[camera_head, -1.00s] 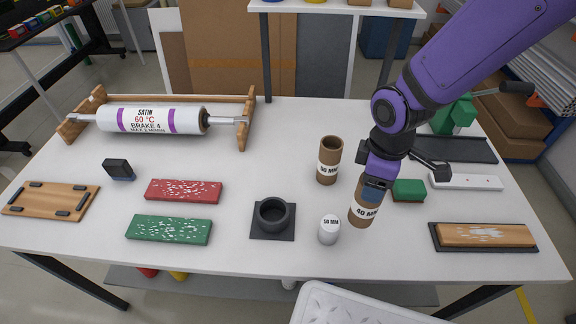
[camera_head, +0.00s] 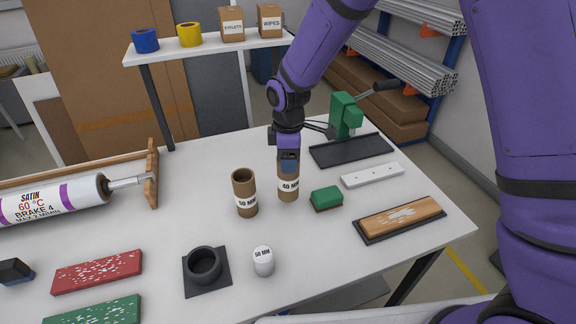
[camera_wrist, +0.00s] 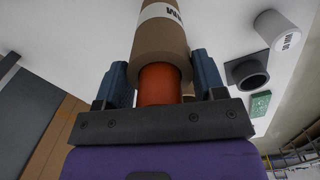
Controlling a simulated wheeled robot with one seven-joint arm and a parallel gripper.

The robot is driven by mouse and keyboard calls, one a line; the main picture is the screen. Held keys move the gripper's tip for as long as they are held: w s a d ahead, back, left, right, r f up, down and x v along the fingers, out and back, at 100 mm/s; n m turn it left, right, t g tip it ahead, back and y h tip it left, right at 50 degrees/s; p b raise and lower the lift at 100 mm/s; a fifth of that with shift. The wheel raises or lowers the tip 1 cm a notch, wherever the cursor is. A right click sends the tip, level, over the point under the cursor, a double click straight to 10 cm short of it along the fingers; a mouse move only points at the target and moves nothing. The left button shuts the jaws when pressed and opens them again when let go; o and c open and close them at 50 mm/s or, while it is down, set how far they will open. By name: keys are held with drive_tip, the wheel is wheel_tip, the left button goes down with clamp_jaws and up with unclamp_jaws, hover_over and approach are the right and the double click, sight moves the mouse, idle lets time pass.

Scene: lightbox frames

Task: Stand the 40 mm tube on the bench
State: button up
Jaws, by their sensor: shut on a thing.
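The brown cardboard 40 mm tube (camera_head: 288,188) is upright over the bench (camera_head: 330,240), label facing me. My gripper (camera_head: 289,162) is shut on its upper end from above. In the wrist view the tube (camera_wrist: 160,45) runs away from between my two blue fingers (camera_wrist: 163,80), with an orange part showing at its near end. I cannot tell whether the tube's lower end touches the bench. The wider 50 mm tube (camera_head: 244,195) stands just left of it, apart from it.
A green-topped block (camera_head: 326,197) lies close right of the held tube. A white 50 mm cylinder (camera_head: 263,262) and a black cup on a square base (camera_head: 204,266) are nearer me. A white bar (camera_head: 372,175), dark tray (camera_head: 350,150) and wooden block (camera_head: 400,218) lie right.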

drive_tip(key=shift+w, duration=0.25)
drive_tip(key=shift+f, duration=1.85)
drive_tip(key=o, duration=1.2)
wheel_tip(320, 180, up, 12)
drive_tip(key=shift+r, duration=0.1)
